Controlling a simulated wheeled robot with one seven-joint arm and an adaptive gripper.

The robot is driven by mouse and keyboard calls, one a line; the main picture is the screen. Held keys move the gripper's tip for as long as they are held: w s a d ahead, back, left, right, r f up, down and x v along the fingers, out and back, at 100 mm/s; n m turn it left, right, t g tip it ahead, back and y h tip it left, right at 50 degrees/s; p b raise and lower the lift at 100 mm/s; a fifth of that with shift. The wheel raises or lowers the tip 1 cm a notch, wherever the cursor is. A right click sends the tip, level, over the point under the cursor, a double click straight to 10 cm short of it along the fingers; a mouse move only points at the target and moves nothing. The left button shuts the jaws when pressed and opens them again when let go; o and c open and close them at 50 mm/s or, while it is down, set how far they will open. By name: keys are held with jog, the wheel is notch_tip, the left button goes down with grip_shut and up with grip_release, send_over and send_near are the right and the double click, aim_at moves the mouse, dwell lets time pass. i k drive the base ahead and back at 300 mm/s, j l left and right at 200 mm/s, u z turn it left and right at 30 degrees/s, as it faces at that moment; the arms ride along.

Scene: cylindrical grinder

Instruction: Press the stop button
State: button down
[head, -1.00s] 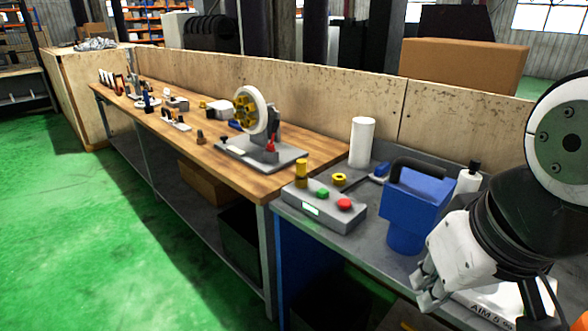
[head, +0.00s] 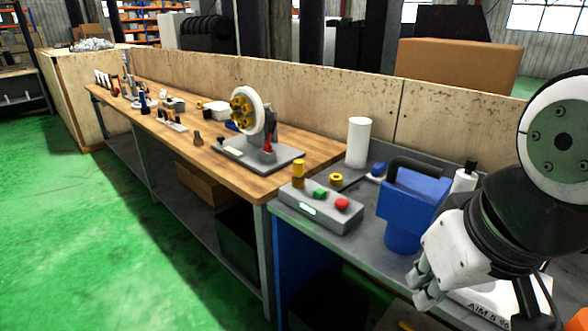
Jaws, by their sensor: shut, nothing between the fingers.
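The stop button is likely the red button (head: 342,204) at the right end of the grey control box (head: 314,212). The box sits at the front left of the grey table and also carries a green button (head: 319,194) and a small lit display (head: 308,209). My gripper (head: 420,288) is shut and empty at the lower right of the head view. It is to the right of the box and nearer the camera, apart from the red button. Nothing covers the red button.
A blue container with a black handle (head: 410,205) stands between the box and my arm. A white cylinder (head: 358,143), a yellow ring (head: 336,177) and a white bottle (head: 465,178) are behind. A wooden bench (head: 235,178) with a grinding wheel (head: 250,112) extends left.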

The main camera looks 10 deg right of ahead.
aim_at(342, 203)
jog(key=u, duration=1.3)
jog(key=i+u, duration=0.1)
jog(key=i, duration=3)
jog(key=z, duration=4.25)
